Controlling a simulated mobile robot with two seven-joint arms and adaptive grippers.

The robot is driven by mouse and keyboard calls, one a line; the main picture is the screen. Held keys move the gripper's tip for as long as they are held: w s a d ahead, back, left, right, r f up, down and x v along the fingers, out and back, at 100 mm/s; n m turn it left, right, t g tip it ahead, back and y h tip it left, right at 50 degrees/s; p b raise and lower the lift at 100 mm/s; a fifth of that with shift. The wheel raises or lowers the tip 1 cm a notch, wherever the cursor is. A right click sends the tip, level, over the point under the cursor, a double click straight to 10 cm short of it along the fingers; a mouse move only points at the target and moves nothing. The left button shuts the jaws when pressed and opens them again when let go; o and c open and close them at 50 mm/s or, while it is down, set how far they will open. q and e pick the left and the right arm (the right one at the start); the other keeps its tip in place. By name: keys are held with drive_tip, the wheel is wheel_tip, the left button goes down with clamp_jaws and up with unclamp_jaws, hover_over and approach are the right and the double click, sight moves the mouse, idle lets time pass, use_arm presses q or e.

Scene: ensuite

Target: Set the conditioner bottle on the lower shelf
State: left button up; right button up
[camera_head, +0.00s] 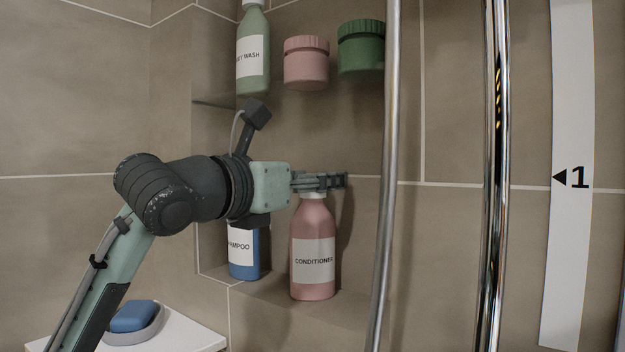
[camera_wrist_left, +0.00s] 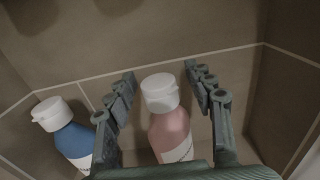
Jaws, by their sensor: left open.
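The pink conditioner bottle (camera_head: 313,240) with a white cap stands upright on the lower shelf (camera_head: 272,291) of the wall niche. It also shows in the left wrist view (camera_wrist_left: 170,132). My left gripper (camera_head: 335,181) is at the height of the bottle's cap. In the left wrist view my left gripper (camera_wrist_left: 158,82) is open, with one finger on each side of the cap and gaps visible between fingers and cap. My right gripper is in neither view.
A blue shampoo bottle (camera_head: 244,255) stands left of the conditioner, partly behind my arm. Above are a green body wash bottle (camera_head: 253,50), a pink jar (camera_head: 306,63) and a green jar (camera_head: 361,48). A blue soap (camera_head: 132,315) sits in a dish at lower left. Metal bars (camera_head: 497,180) rise at right.

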use_arm(q)
drive_tip(key=shift+s+a+r, duration=0.1)
drive_tip(key=shift+r, duration=0.05)
drive_tip(key=v, duration=1.1)
drive_tip(key=shift+s+a, duration=0.15)
drive_tip(key=shift+s, duration=0.2)
drive_tip(key=shift+w, duration=0.1)
